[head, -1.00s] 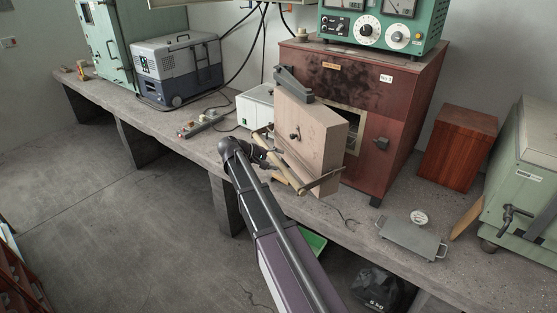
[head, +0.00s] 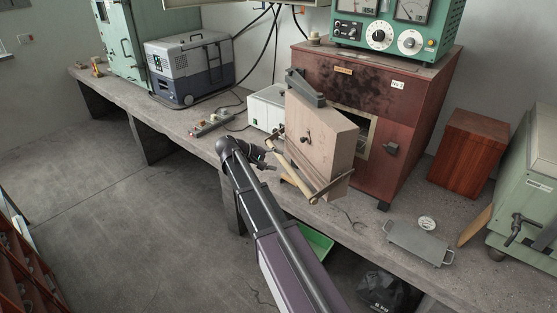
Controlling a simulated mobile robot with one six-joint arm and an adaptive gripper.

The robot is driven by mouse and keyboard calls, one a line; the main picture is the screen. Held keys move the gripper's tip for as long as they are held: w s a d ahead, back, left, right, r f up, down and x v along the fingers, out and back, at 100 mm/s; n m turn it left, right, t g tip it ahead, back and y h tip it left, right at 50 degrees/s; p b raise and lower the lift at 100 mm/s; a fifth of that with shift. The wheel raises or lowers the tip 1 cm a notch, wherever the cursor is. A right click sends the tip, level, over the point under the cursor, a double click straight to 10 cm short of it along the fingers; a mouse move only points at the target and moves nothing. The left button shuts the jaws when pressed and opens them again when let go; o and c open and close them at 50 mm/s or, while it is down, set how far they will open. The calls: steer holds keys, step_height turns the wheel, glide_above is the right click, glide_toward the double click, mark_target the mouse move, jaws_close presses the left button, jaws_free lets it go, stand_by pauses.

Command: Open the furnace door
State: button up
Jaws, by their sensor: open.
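The furnace (head: 408,112) is a red-brown, soot-marked box on the concrete bench. Its thick tan door (head: 333,136) stands swung out from the front, toward the left. Part of the pale-framed opening (head: 372,124) shows to the right of the door. A wooden bar handle (head: 296,176) on metal brackets runs across the door's outer face. My gripper (head: 270,160) is open and small in view, just left of the door near the handle's left end. It looks empty; I cannot tell whether it touches the handle or bracket.
A white box (head: 266,108) stands behind the door, left of the furnace. A metal plate with a gauge (head: 418,242) lies front right. A wooden block (head: 468,150) and green machine (head: 530,185) stand right. The bench (head: 190,128) is partly clear at left.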

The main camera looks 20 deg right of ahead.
steer(key=p+v, duration=0.4)
steer(key=v, duration=0.5)
steer(key=shift+s+a+r, duration=0.15)
steer(key=shift+s+a, duration=0.15)
steer(key=shift+s, duration=0.15)
stand_by(0.7)
stand_by(0.4)
steer(key=shift+s+d, duration=0.1)
steer(key=shift+s, duration=0.05)
steer(key=c, duration=0.7)
steer(key=shift+s+d+f, duration=0.15)
steer(key=shift+s+f, duration=0.1)
steer(key=shift+s, duration=0.05)
jaws_close()
steer(key=s+a+f+m+y, duration=0.1)
steer(key=s+f+y, duration=0.3)
steer(key=s, duration=0.7)
steer(key=s+a+f+m+y, duration=0.1)
steer(key=s+f+y, duration=0.4)
steer(key=s+y, duration=0.3)
steer(key=s, duration=0.2)
steer(key=shift+s+a, duration=0.2)
steer(key=shift+s, duration=0.2)
